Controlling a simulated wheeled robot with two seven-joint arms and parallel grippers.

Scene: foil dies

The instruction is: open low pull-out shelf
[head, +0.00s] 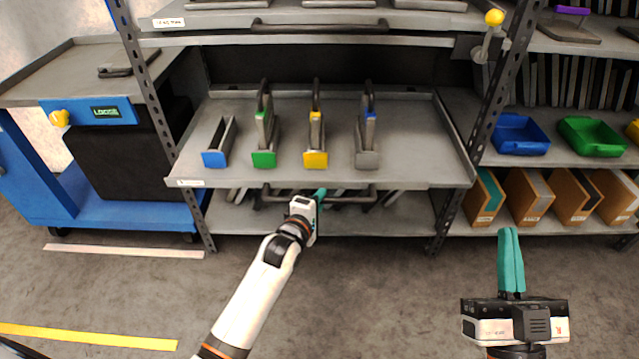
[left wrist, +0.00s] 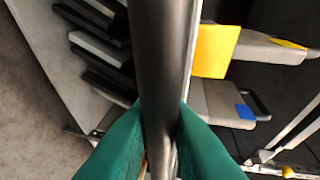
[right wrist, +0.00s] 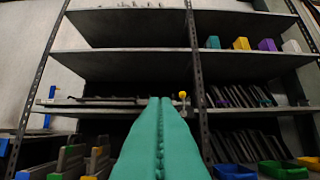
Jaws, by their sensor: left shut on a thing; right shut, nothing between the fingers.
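The low pull-out shelf (head: 215,176) is a grey tray with a dark bar handle (head: 352,197) along its front. Its front edge passes in front of the rack's uprights. In the left wrist view the dark handle bar (left wrist: 160,60) runs between the teal fingers (left wrist: 160,135). My right gripper (head: 509,235) is shut and empty, in front of the rack at the right. Its closed fingers (right wrist: 158,105) fill the middle of the right wrist view.
A blue cart (head: 90,205) stands left. Bins (head: 519,134) and boxes are right. The floor in front is clear.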

